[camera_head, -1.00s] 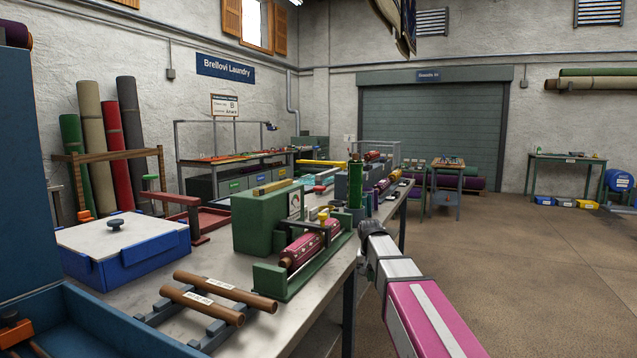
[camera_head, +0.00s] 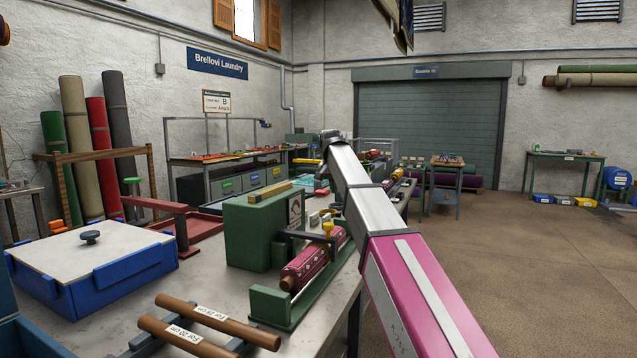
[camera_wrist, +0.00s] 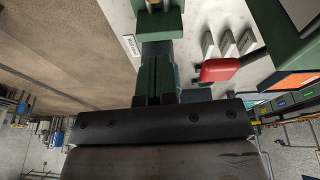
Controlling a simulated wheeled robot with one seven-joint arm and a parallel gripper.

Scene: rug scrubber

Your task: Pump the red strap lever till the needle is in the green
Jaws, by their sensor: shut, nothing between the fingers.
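A red lever grip (camera_wrist: 220,70) shows in the wrist view, just right of my gripper (camera_wrist: 157,62). The fingers are together with nothing between them, and they look apart from the red grip. I cannot make the red lever out in the head view, where my arm covers part of the bench. In the head view a green box (camera_head: 250,232) on the bench carries a pale dial (camera_head: 295,210); its needle is too small to read. A red patterned roll (camera_head: 312,262) lies in a green frame beside the box. My gripper is hidden there.
A blue box with a white lid (camera_head: 95,262) and brown rollers (camera_head: 205,325) stand on the near bench. Several grey blocks (camera_wrist: 228,44) lie near the red grip.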

